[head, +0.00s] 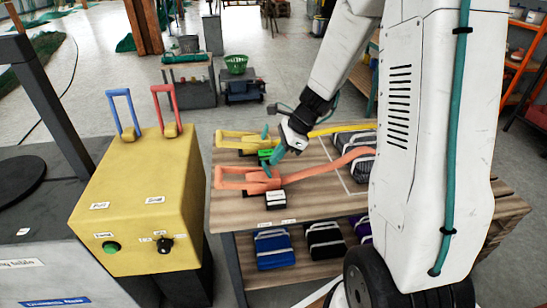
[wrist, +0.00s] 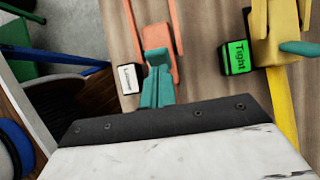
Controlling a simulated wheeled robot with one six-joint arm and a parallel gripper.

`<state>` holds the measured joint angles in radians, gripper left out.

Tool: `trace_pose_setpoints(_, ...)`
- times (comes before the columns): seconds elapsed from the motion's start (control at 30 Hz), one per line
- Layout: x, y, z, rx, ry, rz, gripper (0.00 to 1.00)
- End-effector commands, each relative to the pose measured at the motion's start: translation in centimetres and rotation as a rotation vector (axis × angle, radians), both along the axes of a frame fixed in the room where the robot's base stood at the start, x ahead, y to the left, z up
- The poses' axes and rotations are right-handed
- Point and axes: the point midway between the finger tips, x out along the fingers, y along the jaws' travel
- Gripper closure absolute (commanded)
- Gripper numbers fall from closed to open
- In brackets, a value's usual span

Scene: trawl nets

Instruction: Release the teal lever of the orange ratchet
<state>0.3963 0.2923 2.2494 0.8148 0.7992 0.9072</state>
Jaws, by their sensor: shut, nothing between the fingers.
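The orange ratchet (head: 245,178) lies on the wooden table, with an orange strap running right from it. Its teal lever (head: 277,156) stands tilted up, close to my gripper (head: 290,147). My gripper is shut and holds nothing. A small box with a white face (head: 274,197) sits beside this ratchet.
A yellow ratchet (head: 238,142) with its own teal lever (head: 265,131) lies just behind, beside a green box reading "Tight" (wrist: 237,56). Dark strapped bundles (head: 352,146) lie at the table's right. A yellow cabinet (head: 140,205) with blue and red handles stands left.

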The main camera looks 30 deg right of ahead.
Motion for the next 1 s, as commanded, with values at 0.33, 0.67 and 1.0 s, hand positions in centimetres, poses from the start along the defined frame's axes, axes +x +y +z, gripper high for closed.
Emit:
trace_pose_setpoints(0.33, 0.0, 0.1, 1.4, 0.001, -0.001, 0.002, 1.0)
trace_pose_setpoints(0.67, 0.0, 0.1, 1.5, 0.001, -0.001, 0.002, 1.0)
trace_pose_setpoints(1.0, -0.8, -3.0, 4.5, -0.002, -0.007, 0.017, 1.0)
